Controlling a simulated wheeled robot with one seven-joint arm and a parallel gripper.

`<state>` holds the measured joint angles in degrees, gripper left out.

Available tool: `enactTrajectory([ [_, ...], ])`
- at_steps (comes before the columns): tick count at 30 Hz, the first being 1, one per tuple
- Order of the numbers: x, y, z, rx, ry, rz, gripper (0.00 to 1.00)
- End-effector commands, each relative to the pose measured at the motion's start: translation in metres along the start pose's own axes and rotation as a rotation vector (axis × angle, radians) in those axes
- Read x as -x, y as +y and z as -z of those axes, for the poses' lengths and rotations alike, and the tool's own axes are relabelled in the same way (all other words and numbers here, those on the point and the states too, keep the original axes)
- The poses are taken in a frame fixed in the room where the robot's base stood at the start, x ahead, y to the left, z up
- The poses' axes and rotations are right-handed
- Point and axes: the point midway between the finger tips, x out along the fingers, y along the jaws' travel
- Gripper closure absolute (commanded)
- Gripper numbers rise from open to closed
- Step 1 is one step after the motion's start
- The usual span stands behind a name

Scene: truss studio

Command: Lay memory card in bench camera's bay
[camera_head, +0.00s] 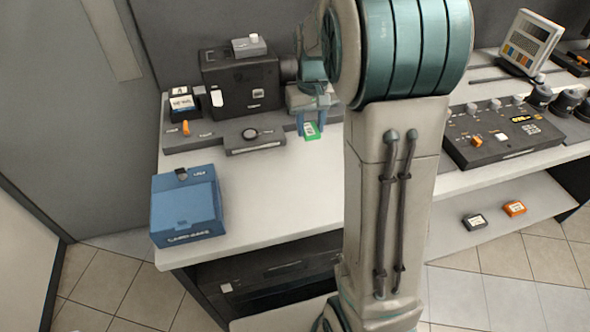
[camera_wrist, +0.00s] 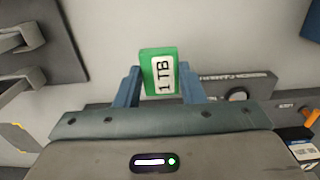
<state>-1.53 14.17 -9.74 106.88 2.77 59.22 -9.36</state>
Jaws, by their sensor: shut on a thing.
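My gripper (camera_head: 313,122) is shut on a green memory card (camera_head: 312,132) with a white label. It holds the card above the bench, to the right of the bench camera. In the wrist view the card (camera_wrist: 147,62) reads "1 TB" and sits between the blue fingers of my gripper (camera_wrist: 160,86). The bench camera (camera_head: 238,90) is a black boxy body at the back of the bench, with a lens on its right and a small grey block on top. I cannot make out its bay from here.
A blue box (camera_head: 186,234) stands at the bench's front left corner. A low panel with a round dial (camera_head: 255,145) lies in front of the camera. A small labelled box (camera_head: 183,103) stands to its left. A control console (camera_head: 500,130) is on the right bench. The middle bench top is clear.

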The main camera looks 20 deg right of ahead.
Motion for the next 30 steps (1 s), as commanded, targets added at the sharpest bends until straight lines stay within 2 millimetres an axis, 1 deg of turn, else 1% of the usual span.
enactTrajectory([
  [1, -0.005, -0.008, -0.009, 0.003, -0.002, 0.001, 0.87],
  [6, -0.027, -0.031, -0.037, 0.005, -0.002, 0.0, 0.87],
  [9, -0.038, -0.042, -0.05, 0.004, -0.002, -0.001, 0.87],
  [12, -0.045, -0.05, -0.059, 0.002, 0.0, -0.001, 0.87],
  [17, -0.055, -0.053, -0.064, 0.0, -0.001, -0.001, 0.87],
  [21, -0.076, -0.053, -0.064, -0.001, -0.004, -0.001, 0.87],
  [24, -0.087, -0.053, -0.064, -0.001, -0.002, -0.001, 0.87],
  [30, -0.09, -0.053, -0.063, 0.0, 0.001, -0.001, 0.87],
])
